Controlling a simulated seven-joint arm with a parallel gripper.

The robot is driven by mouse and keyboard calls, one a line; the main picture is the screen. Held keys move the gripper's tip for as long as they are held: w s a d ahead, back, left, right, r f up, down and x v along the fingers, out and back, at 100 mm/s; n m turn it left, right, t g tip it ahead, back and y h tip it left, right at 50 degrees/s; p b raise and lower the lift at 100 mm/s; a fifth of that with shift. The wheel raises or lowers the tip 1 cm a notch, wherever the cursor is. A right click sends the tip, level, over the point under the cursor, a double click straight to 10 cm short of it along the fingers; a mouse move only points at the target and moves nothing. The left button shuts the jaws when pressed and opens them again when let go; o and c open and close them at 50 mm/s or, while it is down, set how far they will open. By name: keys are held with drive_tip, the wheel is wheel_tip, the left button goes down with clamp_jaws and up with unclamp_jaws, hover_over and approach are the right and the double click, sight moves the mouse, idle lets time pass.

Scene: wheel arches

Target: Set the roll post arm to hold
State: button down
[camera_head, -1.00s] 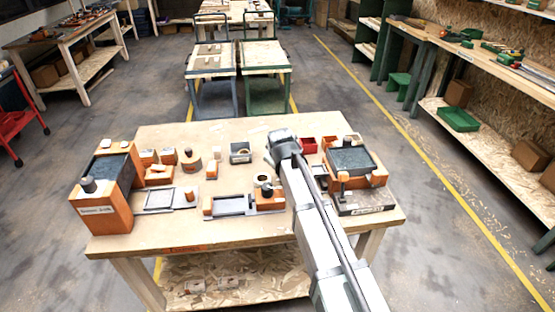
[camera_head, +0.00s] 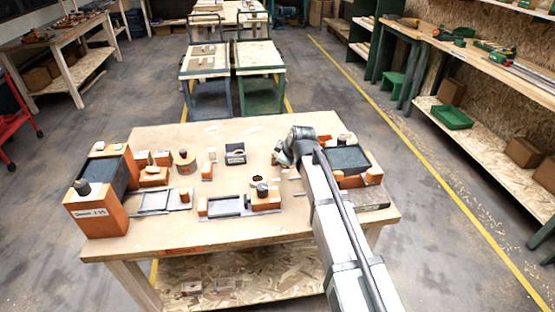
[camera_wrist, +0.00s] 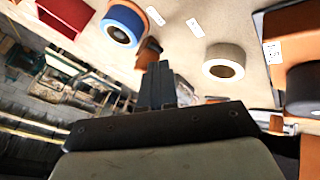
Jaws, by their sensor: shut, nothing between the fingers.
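My gripper (camera_head: 281,158) hangs over the right half of the workbench, beside the right-hand orange fixture with a dark pad (camera_head: 348,159). In the wrist view its fingers (camera_wrist: 157,85) are closed together and hold nothing. A pale roll (camera_wrist: 223,62) with a dark centre lies to the right of the fingertips, apart from them. A blue-rimmed roll (camera_wrist: 122,25) lies beyond them to the left. An orange block with a white label (camera_wrist: 283,45) and a dark cylinder (camera_wrist: 306,88) are at the right edge. I cannot single out the roll post arm; my arm hides part of the right fixture.
The workbench (camera_head: 215,233) also bears a left orange fixture (camera_head: 97,212) with a dark post, a grey box (camera_head: 235,153), and an orange block (camera_head: 266,202) beside a grey frame. A red bin (camera_wrist: 65,15) is in the wrist view. The bench's front strip is clear.

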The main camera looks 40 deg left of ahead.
drive_tip(key=shift+w+d+n+g+y, duration=0.15)
drive_tip(key=shift+w+d+n+g, duration=0.1)
drive_tip(key=shift+w+n, duration=0.2)
drive_tip(key=shift+w+d+n+g+y, duration=0.15)
drive_tip(key=shift+w+n+g, duration=0.1)
drive_tip(key=shift+w+n, duration=0.2)
drive_tip(key=shift+w+d, duration=0.15)
drive_tip(key=shift+w, duration=0.4)
drive_tip(key=shift+w+d, duration=0.15)
drive_tip(key=shift+w, duration=0.35)
drive_tip(key=shift+w+n, duration=0.3)
drive_tip(key=shift+w, duration=0.2)
drive_tip(key=shift+w+n+g, duration=0.5)
drive_tip(key=shift+n+g, duration=0.4)
drive_tip(key=shift+n, duration=0.1)
drive_tip(key=n+g, duration=0.1)
drive_tip(key=w+n+g, duration=0.1)
drive_tip(key=n, duration=0.1)
drive_tip(key=n+g, duration=0.1)
drive_tip(key=shift+w+a+n, duration=0.15)
drive_tip(key=shift+w+n, duration=0.15)
drive_tip(key=shift+s, duration=0.1)
